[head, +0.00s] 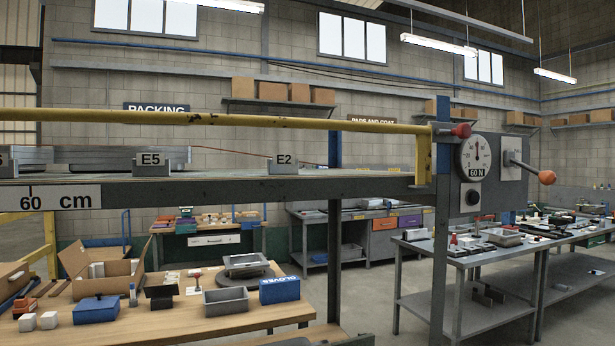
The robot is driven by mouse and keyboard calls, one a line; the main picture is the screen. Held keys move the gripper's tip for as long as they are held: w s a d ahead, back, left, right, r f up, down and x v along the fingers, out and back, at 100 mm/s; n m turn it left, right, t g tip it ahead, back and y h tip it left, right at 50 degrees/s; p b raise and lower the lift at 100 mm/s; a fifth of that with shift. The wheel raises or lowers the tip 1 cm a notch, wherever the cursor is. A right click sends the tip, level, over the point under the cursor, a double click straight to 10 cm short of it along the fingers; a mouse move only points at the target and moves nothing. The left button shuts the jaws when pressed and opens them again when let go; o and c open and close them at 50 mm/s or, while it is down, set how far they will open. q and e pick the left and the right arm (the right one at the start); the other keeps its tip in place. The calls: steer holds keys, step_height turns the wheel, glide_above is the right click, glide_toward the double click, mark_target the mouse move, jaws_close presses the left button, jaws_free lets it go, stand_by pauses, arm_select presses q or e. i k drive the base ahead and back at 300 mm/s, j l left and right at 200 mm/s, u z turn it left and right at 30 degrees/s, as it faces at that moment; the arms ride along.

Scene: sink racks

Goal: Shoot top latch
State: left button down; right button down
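A red-knobbed bolt (461,130) sits at the right end of the yellow bar (240,118), by the blue-grey post. It looks like the top latch, but I cannot tell whether it is shot or drawn. The yellow bar runs level across the rack front and turns down at its right end. Right of the bolt is a grey panel with a round dial gauge (476,158) marked 60 N and a lever with an orange knob (547,177). Neither of my grippers shows in the head view.
A rack shelf edge (250,189) with a 60 cm label and tags E5 and E2 crosses the left. Below it, a wooden table (190,325) holds boxes and trays. Grey workbenches (480,258) stand at right. Open floor shows between the tables.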

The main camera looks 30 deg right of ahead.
mark_target(463, 131)
steer(key=z, duration=1.6)
steer(key=u, duration=1.9)
steer(key=z, duration=1.9)
